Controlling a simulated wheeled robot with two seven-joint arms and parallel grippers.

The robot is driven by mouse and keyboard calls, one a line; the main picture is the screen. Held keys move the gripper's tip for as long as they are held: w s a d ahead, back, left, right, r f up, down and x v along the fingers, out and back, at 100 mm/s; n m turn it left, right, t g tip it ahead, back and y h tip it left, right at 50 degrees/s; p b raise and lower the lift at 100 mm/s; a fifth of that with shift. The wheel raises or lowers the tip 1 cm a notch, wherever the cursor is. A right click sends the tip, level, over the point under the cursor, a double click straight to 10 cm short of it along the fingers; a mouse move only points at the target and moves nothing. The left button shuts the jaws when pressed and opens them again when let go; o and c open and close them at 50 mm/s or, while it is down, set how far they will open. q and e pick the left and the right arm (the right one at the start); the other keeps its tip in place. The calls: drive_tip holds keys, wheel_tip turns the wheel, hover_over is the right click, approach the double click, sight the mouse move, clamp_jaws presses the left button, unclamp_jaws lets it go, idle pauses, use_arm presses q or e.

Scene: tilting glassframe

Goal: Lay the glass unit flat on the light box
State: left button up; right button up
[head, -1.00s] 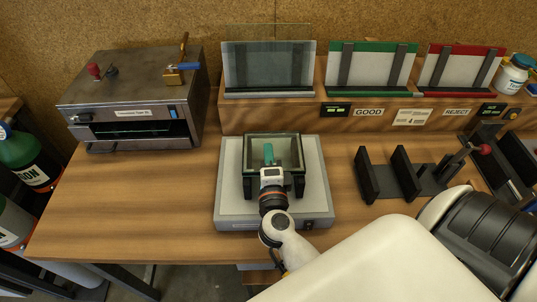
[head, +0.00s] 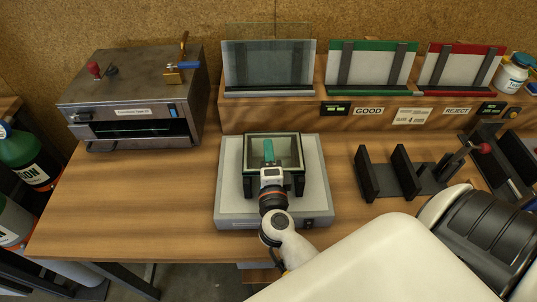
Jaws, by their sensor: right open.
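The glass unit (head: 288,150), a clear pane with a dark rim, lies on the light box (head: 229,205) and looks about flat. The light box is a pale grey slab in the middle of the bench. My right gripper (head: 272,182) is open at the near side of the unit, with dark finger parts on either side. A green piece (head: 268,152) shows within the unit's outline. My wrist hides part of the near edge, so I cannot tell whether the fingers touch the unit. My left gripper is out of view.
A metal oven-like box (head: 132,100) stands at the left. Behind the light box, a wooden ledge holds a rack with glass (head: 268,65), a green rack (head: 372,65) and a red rack (head: 461,67). A black slotted stand (head: 403,175) is at the right. The bench's left front is clear.

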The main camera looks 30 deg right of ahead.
drive_tip(key=shift+s+f, duration=0.1)
drive_tip(key=shift+s+a+f, duration=0.1)
drive_tip(key=shift+s+a, duration=0.1)
drive_tip(key=shift+s, duration=0.05)
drive_tip(key=b+v, duration=0.3)
drive_tip(key=v, duration=0.7)
drive_tip(key=shift+s, duration=0.25)
drive_tip(key=shift+s+a+r+b, duration=0.25)
drive_tip(key=shift+s+b, duration=0.05)
drive_tip(key=shift+s, duration=0.05)
